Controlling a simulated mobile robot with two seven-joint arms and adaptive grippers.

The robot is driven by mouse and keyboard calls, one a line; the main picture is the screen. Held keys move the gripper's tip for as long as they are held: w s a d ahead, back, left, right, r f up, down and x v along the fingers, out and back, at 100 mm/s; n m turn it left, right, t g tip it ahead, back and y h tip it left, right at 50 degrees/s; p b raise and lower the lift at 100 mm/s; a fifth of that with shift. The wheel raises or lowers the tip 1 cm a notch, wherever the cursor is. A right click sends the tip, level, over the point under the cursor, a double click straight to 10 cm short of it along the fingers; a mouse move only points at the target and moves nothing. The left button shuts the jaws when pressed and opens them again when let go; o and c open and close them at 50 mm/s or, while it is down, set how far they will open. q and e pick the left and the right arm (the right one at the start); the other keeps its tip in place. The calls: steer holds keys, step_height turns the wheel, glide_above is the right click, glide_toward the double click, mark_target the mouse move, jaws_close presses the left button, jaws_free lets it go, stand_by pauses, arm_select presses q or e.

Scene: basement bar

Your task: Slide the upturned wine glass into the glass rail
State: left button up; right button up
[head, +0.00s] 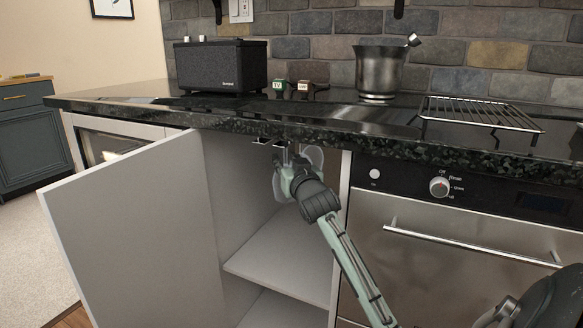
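My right gripper (287,178) reaches up from the lower right to just below the counter's front edge, at the open cabinet. It appears shut on the clear wine glass (313,156), though its fingertips are hard to make out. Parts of the glass show beside the gripper, close under the counter; the rest is hidden behind the gripper or too faint to tell. The dark glass rail (262,142) is under the counter edge, directly above the gripper. I cannot tell whether the glass's foot is inside the rail. My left gripper is not in view.
The white cabinet door (135,235) stands open on the left. Inside the cabinet is a shelf (283,268). An oven (460,240) with a bar handle is on the right. The counter (330,117) holds a speaker (221,66), a metal bucket (380,73) and a wire rack (478,112).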

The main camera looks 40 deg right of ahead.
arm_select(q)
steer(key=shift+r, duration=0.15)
arm_select(e)
steer(key=v, duration=1.1)
steer(key=shift+a+r, duration=0.1)
